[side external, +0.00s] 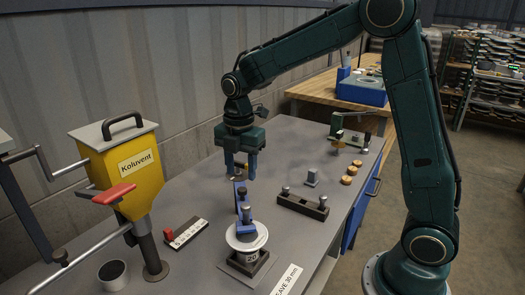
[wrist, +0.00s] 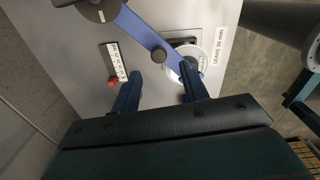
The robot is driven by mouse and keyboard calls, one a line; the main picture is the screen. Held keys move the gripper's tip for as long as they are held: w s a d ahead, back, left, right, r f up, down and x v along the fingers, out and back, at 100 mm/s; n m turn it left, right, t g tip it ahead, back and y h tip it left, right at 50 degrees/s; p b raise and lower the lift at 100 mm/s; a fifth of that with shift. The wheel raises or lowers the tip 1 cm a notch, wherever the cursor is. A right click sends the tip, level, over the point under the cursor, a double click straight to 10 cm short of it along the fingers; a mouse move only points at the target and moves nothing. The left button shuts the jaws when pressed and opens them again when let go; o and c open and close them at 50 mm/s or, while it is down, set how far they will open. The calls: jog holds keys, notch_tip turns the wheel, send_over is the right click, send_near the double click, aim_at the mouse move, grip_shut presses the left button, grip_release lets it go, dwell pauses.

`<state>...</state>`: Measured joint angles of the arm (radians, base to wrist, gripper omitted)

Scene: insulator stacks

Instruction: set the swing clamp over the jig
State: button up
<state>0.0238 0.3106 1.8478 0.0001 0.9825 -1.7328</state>
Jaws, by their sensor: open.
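The swing clamp (side external: 239,196) is a blue arm with grey knobs, standing behind the jig in the side view. In the wrist view its blue bar (wrist: 141,36) runs slantwise, and its lower end overlaps the white disc. I cannot tell if it touches the disc. My gripper (side external: 241,172) is open, pointing down above the clamp's far end. In the wrist view its fingers (wrist: 161,72) are apart, with nothing clearly between them.
A yellow hopper (side external: 132,170) and a dark cup (side external: 113,274) stand at the left. A white gauge strip with a red end (side external: 186,234) lies left of the jig.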

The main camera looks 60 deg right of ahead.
aim_at(245, 191)
notch_tip(245, 191, up, 7)
dwell(0.3)
dwell(0.4)
jog(key=s+a+r+m+t, duration=0.1)
jog(key=s+m+t, duration=0.4)
jog(key=s+m, duration=1.4)
jog(key=s+r, duration=0.1)
jog(key=s, duration=0.3)
jog(key=shift+s+r+m+t, duration=0.15)
jog(key=shift+s+m+t, duration=0.15)
jog(key=shift+s, duration=0.05)
